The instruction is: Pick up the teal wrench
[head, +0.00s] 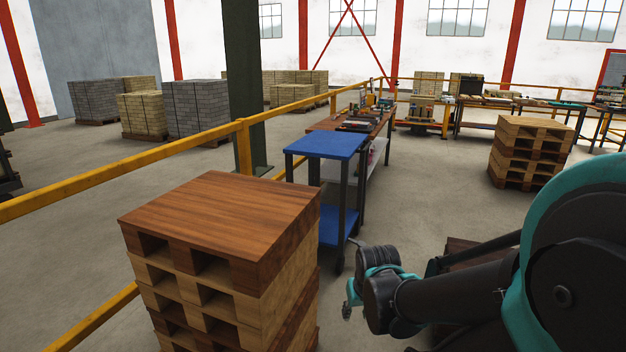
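I cannot make out a teal wrench for certain. A small teal patch (570,104) shows on a far workbench at the right, too small to identify. My gripper (349,290) is at the end of my dark and teal arm, low in the middle of the head view. It is near the blue cart and well away from the far workbenches. The wrist hides most of it, so its fingers do not show clearly. No object is visible in it.
A pallet stack (220,220) stands close at front left, beside a yellow railing (130,165). A blue cart (326,145) and a cluttered wooden workbench (330,124) lie ahead. Another pallet stack (530,150) stands at right. Open floor (430,190) lies between.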

